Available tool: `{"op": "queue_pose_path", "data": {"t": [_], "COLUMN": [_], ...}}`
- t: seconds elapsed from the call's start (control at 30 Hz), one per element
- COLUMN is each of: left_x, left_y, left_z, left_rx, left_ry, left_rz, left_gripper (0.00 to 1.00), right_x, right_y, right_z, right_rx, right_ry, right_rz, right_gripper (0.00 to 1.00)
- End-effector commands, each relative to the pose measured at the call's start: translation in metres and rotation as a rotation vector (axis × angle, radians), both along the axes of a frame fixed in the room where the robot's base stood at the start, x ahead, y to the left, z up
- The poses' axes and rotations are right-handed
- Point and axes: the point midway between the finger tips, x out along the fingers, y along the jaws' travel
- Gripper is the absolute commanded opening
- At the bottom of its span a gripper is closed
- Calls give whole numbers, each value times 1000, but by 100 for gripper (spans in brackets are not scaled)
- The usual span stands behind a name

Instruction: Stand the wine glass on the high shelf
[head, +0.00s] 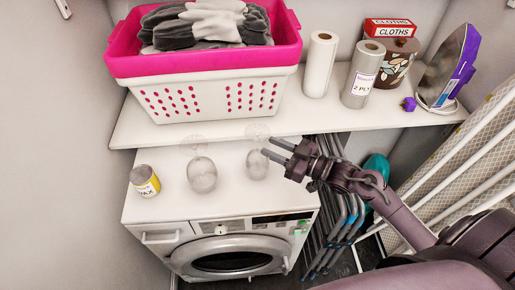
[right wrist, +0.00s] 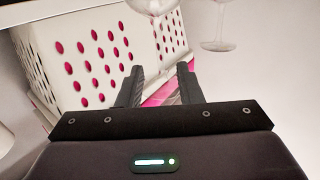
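Two clear wine glasses stand on the white dryer top, a left one (head: 202,175) and a right one (head: 257,165). Both look upside down, bowl below and foot on top. My right gripper (head: 266,146) is beside the upper part of the right glass, its fingers open and pointing left. The high shelf (head: 220,128) runs above the dryer. My left gripper is not in view.
A pink and white basket (head: 210,92) of grey cloths fills the shelf's left. Paper rolls (head: 320,65), a cloths box (head: 389,28), a tin (head: 398,60) and an iron (head: 450,65) stand to its right. A wax can (head: 145,181) is on the dryer (head: 235,215). The shelf's front strip is bare.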

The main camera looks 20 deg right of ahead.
Motion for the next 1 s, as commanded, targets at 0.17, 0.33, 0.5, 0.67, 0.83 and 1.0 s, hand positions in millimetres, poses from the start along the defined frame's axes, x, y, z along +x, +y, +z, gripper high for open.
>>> {"op": "queue_pose_path", "data": {"t": [0.17, 0.33, 0.5, 0.67, 0.83, 1.0], "left_x": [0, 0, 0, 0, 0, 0], "left_y": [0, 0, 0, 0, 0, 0], "left_z": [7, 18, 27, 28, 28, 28], "left_rx": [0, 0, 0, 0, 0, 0], "left_ry": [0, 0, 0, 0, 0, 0], "left_rz": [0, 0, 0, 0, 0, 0], "left_gripper": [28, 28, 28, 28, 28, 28], "right_x": [16, 32, 51, 57, 57, 57], "right_y": [13, 25, 40, 46, 46, 45], "right_z": [3, 1, -4, -7, -7, -7], "right_rx": [2, 2, 2, -1, -2, -1], "right_ry": [-4, -2, -2, -1, -1, -1], "right_rz": [0, -1, -2, -1, -1, -1], "right_gripper": [33, 33, 33, 33, 33, 13]}}
